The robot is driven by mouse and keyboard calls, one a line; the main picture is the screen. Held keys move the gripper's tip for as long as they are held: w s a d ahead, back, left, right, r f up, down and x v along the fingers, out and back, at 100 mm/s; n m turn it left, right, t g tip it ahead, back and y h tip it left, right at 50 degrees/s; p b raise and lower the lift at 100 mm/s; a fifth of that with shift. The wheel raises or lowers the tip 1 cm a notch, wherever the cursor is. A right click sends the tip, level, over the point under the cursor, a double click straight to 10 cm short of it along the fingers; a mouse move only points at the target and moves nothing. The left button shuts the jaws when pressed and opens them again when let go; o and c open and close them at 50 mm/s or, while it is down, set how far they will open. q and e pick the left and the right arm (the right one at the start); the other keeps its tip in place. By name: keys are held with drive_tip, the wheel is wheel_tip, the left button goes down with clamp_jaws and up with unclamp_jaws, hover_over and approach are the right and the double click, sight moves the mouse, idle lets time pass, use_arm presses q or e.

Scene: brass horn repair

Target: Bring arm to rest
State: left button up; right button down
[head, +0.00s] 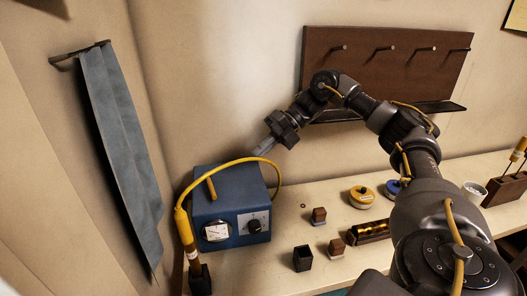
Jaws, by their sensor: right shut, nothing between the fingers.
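My right arm comes in from the lower right and reaches up and left over the workbench. My right gripper (267,147) is raised in the air above and behind the blue box, close to the cream wall. Its fingers are shut, and nothing shows between them. The gripper points down and left, and a yellow cable from the blue box arches close below it in the picture. My left gripper is not in the head view.
The blue box (232,196) with a gauge and knob stands at the bench's left. A yellow-handled tool (184,228) stands in a dark holder beside it. Small blocks, round tins (361,197) and a dark tray (369,232) lie along the bench. A brown peg board (385,62) hangs behind my arm.

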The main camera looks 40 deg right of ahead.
drive_tip(key=shift+s+d+r, duration=0.2)
drive_tip(key=shift+d, duration=0.1)
